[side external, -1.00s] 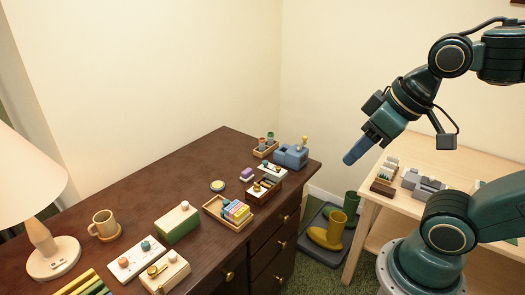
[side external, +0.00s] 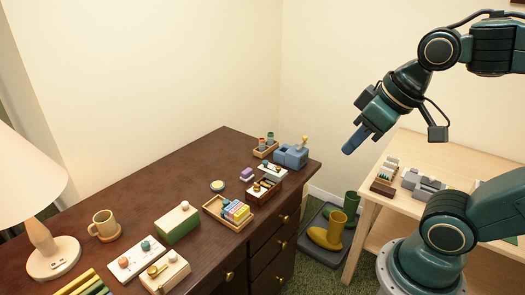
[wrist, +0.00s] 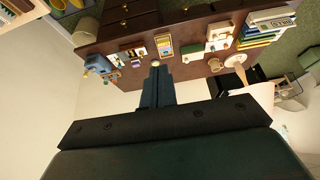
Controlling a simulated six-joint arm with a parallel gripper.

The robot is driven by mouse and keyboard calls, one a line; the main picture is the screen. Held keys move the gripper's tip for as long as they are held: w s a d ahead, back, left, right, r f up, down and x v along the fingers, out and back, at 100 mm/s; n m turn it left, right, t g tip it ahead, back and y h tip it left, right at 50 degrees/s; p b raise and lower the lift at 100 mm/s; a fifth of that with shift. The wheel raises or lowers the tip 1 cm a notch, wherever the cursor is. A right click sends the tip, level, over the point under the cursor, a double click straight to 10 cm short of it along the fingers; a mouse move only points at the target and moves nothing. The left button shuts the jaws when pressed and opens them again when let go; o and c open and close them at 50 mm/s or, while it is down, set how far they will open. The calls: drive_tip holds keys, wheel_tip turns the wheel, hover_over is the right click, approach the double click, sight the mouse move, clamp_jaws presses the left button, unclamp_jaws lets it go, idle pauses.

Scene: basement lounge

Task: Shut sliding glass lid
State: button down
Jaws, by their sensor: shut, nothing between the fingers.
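I cannot make out for certain which item carries the sliding glass lid. Several small boxes stand on the dark desk: a brown box with a pale top and knob (side external: 265,190) near the right edge, a green box with a cream lid (side external: 178,222), and a cream box (side external: 165,271) at the front. My gripper (side external: 348,150) is shut and empty, raised in the air beyond the desk's right end and touching nothing. The wrist view shows its closed fingers (wrist: 155,68) with the desk items beyond.
The dark desk (side external: 150,195) also bears a wooden tray of coloured blocks (side external: 215,204), a blue device (side external: 290,156), a mug (side external: 104,223) and a lamp (side external: 50,245). A pale table (side external: 445,163) stands right, with yellow boots (side external: 328,233) between. The air around my gripper is clear.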

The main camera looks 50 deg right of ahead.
drive_tip(key=w+d+f+g+y, duration=0.1)
drive_tip(key=w+d+f, duration=0.1)
drive_tip(key=w+d, duration=0.7)
drive_tip(key=w+d+f+y, duration=0.15)
drive_tip(key=w+d, duration=0.35)
drive_tip(key=w, duration=0.8)
drive_tip(key=w+d+f+m+t+y, duration=0.1)
drive_tip(key=w+d+f+y, duration=0.1)
drive_tip(key=d+f, duration=1.9)
drive_tip(key=shift+w+d+f+m, duration=0.2)
drive_tip(key=shift+w+d+m, duration=0.15)
drive_tip(key=shift+w+m, duration=0.05)
approach(276, 172)
drive_tip(key=d+f, duration=0.2)
drive_tip(key=f, duration=0.1)
drive_tip(key=w+d+f, duration=0.1)
drive_tip(key=shift+d+f, duration=0.35)
drive_tip(key=shift+w+a+r, duration=0.1)
drive_tip(key=shift+w+a, duration=0.1)
drive_tip(key=shift+a, duration=0.8)
drive_tip(key=shift+w+a, duration=0.25)
drive_tip(key=shift+a, duration=0.6)
